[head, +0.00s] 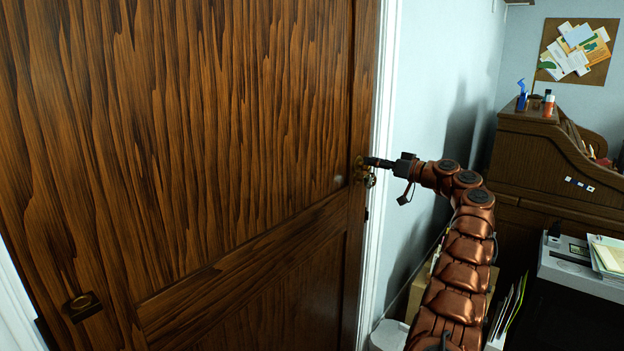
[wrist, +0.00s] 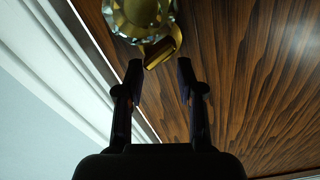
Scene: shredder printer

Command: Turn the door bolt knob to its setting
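The door (head: 200,120) is dark streaked wood, with brass hardware at its right edge. The bolt knob (wrist: 163,50) is a gold-coloured turn piece, tilted, in the upper middle of the wrist view. A faceted glass door knob (wrist: 138,14) with a gold centre is just above it in that view and also shows in the head view (head: 370,181). My gripper (wrist: 160,68) is open, its two dark fingertips apart on either side of the bolt knob's lower end. I cannot tell whether they touch it. In the head view my gripper (head: 369,161) is at the door's edge and hides the bolt knob.
A white door frame (head: 383,130) and a pale wall (head: 440,90) are right of the door. A wooden desk (head: 535,160) and a grey printer (head: 575,265) stand further right. A small dark square fitting (head: 83,306) is low on the door's left.

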